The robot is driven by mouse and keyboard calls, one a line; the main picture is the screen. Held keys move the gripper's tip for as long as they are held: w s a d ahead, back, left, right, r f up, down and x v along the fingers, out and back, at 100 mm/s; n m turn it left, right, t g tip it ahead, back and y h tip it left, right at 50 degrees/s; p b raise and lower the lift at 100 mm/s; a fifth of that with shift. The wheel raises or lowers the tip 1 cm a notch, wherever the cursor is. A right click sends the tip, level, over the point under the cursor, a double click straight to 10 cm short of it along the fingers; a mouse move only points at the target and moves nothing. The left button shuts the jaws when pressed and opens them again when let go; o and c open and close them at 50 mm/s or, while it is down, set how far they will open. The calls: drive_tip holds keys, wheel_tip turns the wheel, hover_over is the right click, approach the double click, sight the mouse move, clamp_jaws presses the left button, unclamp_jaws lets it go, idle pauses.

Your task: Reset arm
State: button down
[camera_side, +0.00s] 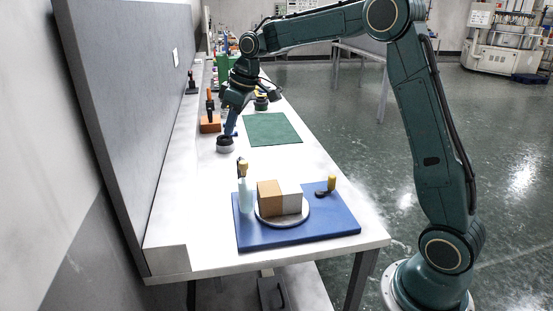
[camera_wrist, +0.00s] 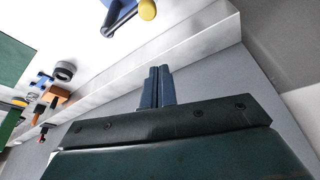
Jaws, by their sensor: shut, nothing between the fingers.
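My gripper (camera_side: 228,106) hangs over the far half of the bench, above the tabletop and near the grey wall panel. In the wrist view its two blue-grey fingers (camera_wrist: 158,86) are pressed together with nothing between them. They show in front of the pale ledge and the panel. In the side view the fingertips are small and partly merge with blue parts behind or below them. My arm reaches across from the right, bent at the elbow.
A dark ring-shaped cup (camera_side: 225,145), an orange block (camera_side: 210,125) and a green mat (camera_side: 271,128) lie near my gripper.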

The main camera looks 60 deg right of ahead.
drive_tip(key=shift+r, duration=0.1)
drive_tip(key=s+a+r+m+t, duration=0.1)
drive_tip(key=s+a+r, duration=0.2)
drive_tip(key=s, duration=0.5)
drive_tip(key=s+a+r+m, duration=0.1)
drive_tip(key=s+a+r, duration=0.25)
drive_tip(key=s, duration=0.45)
drive_tip(key=s+f+m, duration=0.1)
drive_tip(key=s+f, duration=0.1)
drive_tip(key=s, duration=0.7)
drive_tip(key=s+f+m+t+h, duration=0.1)
drive_tip(key=s+f+m, duration=0.1)
drive_tip(key=s, duration=0.7)
drive_tip(key=shift+s+f+h, duration=0.25)
drive_tip(key=shift+s+h, duration=0.05)
drive_tip(key=shift+s, duration=0.1)
